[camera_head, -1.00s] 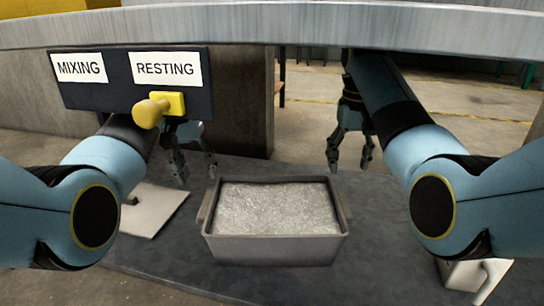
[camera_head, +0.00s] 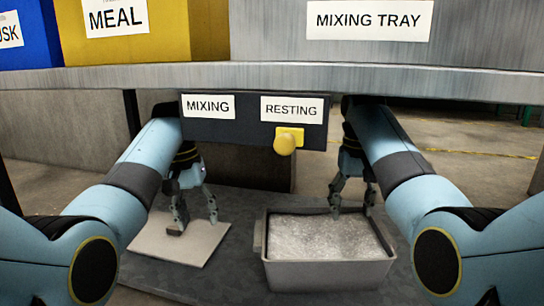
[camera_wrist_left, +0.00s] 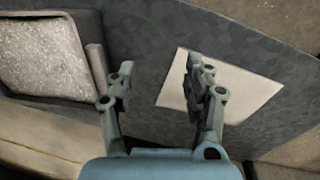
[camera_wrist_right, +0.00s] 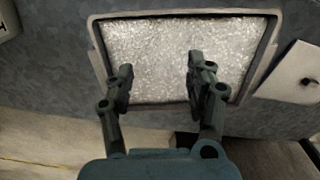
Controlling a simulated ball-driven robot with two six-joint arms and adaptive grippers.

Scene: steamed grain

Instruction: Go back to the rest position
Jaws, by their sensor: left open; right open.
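My left gripper (camera_head: 196,219) is open and empty. In the head view its fingertips overlap the white plate (camera_head: 205,243), and a small dark knob (camera_head: 175,233) on the plate is close to one fingertip. The left wrist view also shows this gripper (camera_wrist_left: 160,72) with the plate (camera_wrist_left: 258,92) behind its fingers. My right gripper (camera_head: 352,210) is open and empty over the far part of the grey tray (camera_head: 330,276). The right wrist view shows this gripper (camera_wrist_right: 160,72) in front of the pale grain (camera_wrist_right: 160,45). I cannot tell the exact heights.
A dark panel (camera_head: 250,111) labelled MIXING and RESTING hangs below the metal shelf (camera_head: 330,82). A yellow knob (camera_head: 285,143) sits under RESTING. Yellow (camera_head: 195,30) and blue (camera_head: 35,45) bins stand on the shelf at left. The dark surface (camera_head: 235,265) between plate and tray is bare.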

